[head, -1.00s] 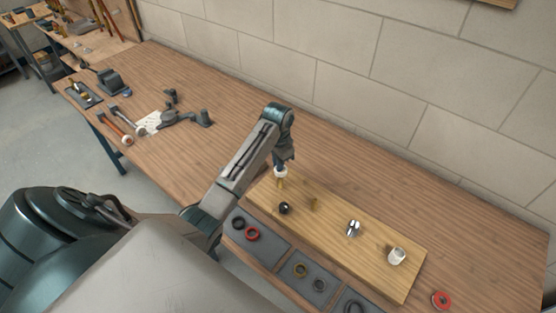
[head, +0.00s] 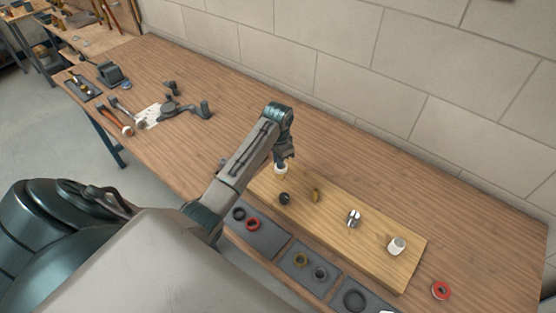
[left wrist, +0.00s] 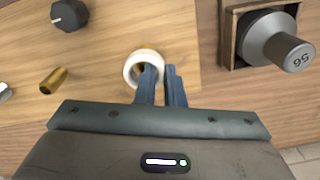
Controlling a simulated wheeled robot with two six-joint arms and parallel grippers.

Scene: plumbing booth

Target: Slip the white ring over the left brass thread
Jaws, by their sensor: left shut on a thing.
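The white ring (head: 281,170) is at the tip of my left gripper (head: 284,158), low over the left end of the wooden board. In the left wrist view, my left gripper (left wrist: 160,82) has its fingers shut on the near side of the ring (left wrist: 130,68). The left brass thread is hidden by the ring in the head view, and I cannot tell how far the ring sits around it. Another brass thread (head: 315,195) stands bare on the board and also shows in the left wrist view (left wrist: 54,81). My right gripper is not in view.
The wooden board (head: 375,245) also bears a black knob (head: 284,198), a chrome fitting (head: 354,219) and a white fitting (head: 397,245). Grey trays (head: 262,241) with rings lie in front. A red ring (head: 441,290) lies at right. A grey cylinder (left wrist: 275,40) stands right of my gripper.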

